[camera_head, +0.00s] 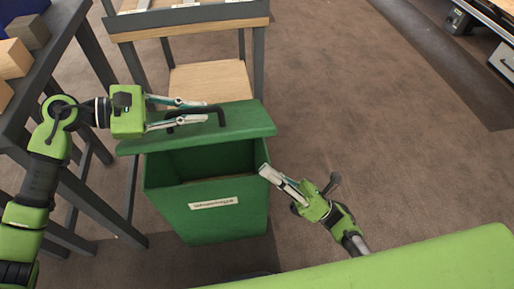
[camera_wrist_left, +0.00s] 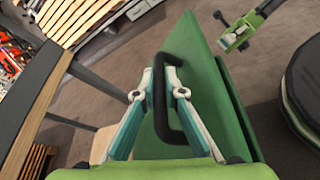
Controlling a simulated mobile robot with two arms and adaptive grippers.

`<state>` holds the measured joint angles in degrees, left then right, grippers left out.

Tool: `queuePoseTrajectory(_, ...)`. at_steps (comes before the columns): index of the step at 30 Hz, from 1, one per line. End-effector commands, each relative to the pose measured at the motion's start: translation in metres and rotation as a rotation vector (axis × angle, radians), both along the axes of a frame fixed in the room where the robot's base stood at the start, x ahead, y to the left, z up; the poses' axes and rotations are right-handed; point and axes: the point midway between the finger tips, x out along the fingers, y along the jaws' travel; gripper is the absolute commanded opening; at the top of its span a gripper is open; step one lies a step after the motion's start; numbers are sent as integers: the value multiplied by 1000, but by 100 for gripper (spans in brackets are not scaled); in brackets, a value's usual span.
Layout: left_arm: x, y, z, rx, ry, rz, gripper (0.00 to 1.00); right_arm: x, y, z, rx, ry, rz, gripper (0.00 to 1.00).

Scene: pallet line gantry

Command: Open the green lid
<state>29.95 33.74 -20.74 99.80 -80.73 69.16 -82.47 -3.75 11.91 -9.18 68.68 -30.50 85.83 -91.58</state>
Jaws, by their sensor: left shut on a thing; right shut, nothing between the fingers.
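The green lid (camera_head: 245,120) sits at the back of the green bin (camera_head: 235,222), away from its front rim, and the dark inside of the bin shows below it. The lid has a black handle (camera_head: 222,117). My left gripper (camera_head: 206,110) is shut on this handle; the left wrist view shows the handle (camera_wrist_left: 159,95) between its fingers, with the lid (camera_wrist_left: 205,70) beyond. I cannot tell how the lid is hinged. My right gripper (camera_head: 270,174) is shut and empty near the bin's front right corner; I cannot tell whether it touches the rim.
A dark-framed table (camera_head: 62,55) with several wooden blocks (camera_head: 14,58) stands at the left. A wooden-topped workbench (camera_head: 190,20) is behind the bin, with a low wooden shelf (camera_head: 210,82). The brown floor (camera_head: 370,120) to the right is clear.

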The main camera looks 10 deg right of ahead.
Motion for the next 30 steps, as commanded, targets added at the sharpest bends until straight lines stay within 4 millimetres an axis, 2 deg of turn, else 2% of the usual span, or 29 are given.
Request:
queuePoseTrajectory(5,1,0,1,-1,-1,2,0,12,27,25,3,-3,0,0)
queuePoseTrajectory(12,1,1,1,-1,-1,2,0,28,27,52,1,-1,0,0)
queuePoseTrajectory(26,1,0,1,-1,-2,2,0,32,27,59,1,2,0,0)
queuePoseTrajectory(30,1,0,1,-1,-2,2,0,36,27,69,1,-1,0,0)
